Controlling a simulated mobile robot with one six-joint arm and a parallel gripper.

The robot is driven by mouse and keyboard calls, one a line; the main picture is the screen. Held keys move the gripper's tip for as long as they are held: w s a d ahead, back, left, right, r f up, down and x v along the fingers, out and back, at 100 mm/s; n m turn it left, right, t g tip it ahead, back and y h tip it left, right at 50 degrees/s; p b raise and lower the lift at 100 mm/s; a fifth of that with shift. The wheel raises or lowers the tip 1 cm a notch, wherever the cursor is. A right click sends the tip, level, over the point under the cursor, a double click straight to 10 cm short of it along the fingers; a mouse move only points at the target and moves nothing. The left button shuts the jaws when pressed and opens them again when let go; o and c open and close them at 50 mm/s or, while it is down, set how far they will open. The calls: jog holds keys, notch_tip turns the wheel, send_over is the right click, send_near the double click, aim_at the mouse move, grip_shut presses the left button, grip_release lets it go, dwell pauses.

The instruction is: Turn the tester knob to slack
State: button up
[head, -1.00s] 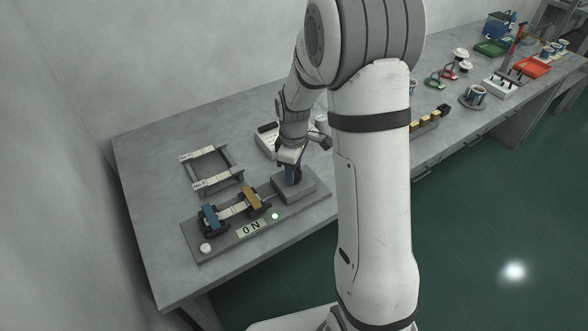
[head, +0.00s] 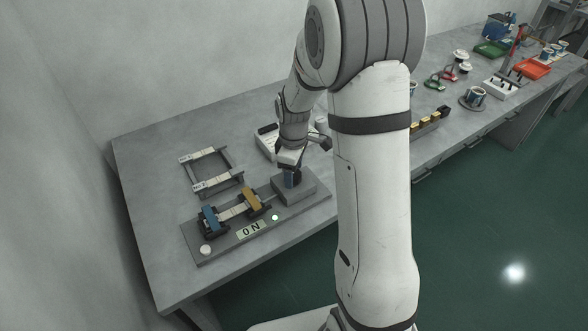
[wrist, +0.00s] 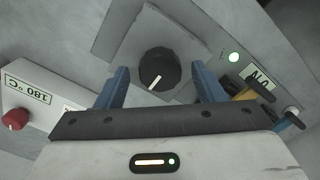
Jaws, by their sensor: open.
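The tester (head: 190,248) is a grey plate near the front left of the bench, with a raised block at its right end. Its black round knob (wrist: 158,70) with a white pointer line shows in the wrist view. My gripper (wrist: 163,80) is open, with one blue finger on each side of the knob and a gap on both sides. In the head view my gripper (head: 292,178) is over the block and hides the knob. A blue clamp (head: 209,219) and a yellow clamp (head: 253,200) hold a pale strip between them. The display (head: 250,230) reads "0 N" beside a lit green lamp (head: 275,217).
A grey rack (head: 226,160) with pale labelled strips stands behind the tester. A white box (wrist: 40,95) marked "180 °C" with a red knob (wrist: 15,119) is close beside the block. Cups, trays and tools stand farther right along the bench.

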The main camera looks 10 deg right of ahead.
jog(key=shift+r, duration=0.1)
notch_tip(320, 180, up, 8)
jog(key=shift+f, duration=0.15)
dwell(0.6)
jog(key=s+r+m+t, duration=0.1)
jog(key=s+r+m, duration=0.3)
jog(key=s, duration=0.6)
jog(key=s+r+m+t, duration=0.1)
jog(key=s+r+m, duration=0.3)
jog(key=s+m, duration=0.3)
jog(key=s, duration=0.4)
jog(key=shift+r+t, duration=0.15)
jog(key=shift+t, duration=0.25)
jog(key=shift+s+d, duration=0.1)
jog(key=shift+c, duration=0.5)
